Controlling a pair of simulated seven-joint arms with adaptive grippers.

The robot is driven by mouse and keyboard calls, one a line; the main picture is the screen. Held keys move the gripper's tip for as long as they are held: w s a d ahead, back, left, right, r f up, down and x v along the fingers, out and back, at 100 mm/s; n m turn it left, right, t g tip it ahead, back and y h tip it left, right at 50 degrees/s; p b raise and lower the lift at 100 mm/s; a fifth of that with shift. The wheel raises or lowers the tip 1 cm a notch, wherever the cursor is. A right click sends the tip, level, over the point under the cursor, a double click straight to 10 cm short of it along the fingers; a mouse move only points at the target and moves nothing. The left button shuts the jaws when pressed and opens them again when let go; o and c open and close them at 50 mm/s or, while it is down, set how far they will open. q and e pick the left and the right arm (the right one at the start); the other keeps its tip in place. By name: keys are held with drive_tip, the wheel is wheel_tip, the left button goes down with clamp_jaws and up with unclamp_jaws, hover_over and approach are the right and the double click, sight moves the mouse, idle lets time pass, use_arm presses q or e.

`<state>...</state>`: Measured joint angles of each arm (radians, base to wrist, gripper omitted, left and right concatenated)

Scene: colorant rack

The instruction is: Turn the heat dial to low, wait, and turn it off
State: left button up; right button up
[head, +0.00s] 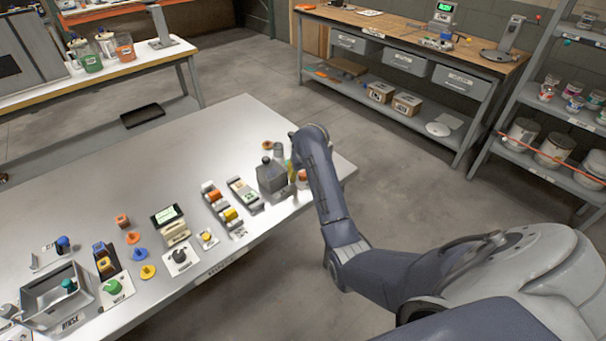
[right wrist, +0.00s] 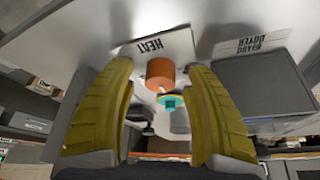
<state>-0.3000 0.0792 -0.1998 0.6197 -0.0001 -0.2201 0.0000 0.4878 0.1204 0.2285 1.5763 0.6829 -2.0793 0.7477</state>
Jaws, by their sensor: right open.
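The heat dial is an orange round knob (right wrist: 160,73) in front of a white plate lettered HEAT (right wrist: 150,47) in the right wrist view. In the head view an orange knob (head: 303,176) shows at the table's right end, partly covered by my arm. My right gripper (right wrist: 160,68) is open, with one yellow finger on each side of the orange knob. There are visible gaps between knob and fingers. In the head view my wrist hides most of this gripper (head: 291,171). The dial's setting cannot be read. My left gripper is not in view.
A grey box (head: 271,175) stands close left of my right gripper; a grey block (right wrist: 262,88) shows beside the right finger. A teal round part (right wrist: 171,101) lies beyond the knob. Several switches and dials line the table's (head: 220,130) front edge; its back half is clear.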

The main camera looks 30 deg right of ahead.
clamp_jaws()
idle(0.5)
drive_tip(key=shift+n, duration=0.3)
drive_tip(key=n+y, duration=0.2)
drive_tip(key=n, duration=0.3)
drive_tip(key=shift+d+n, duration=0.1)
drive_tip(key=shift+n, duration=0.2)
drive_tip(key=n+y, duration=0.1)
drive_tip(key=n, duration=0.2)
drive_tip(key=shift+n+y, duration=0.4)
drive_tip(key=shift+n+g, duration=0.4)
drive_tip(key=shift+n, duration=0.5)
drive_tip(key=shift+y, duration=0.4)
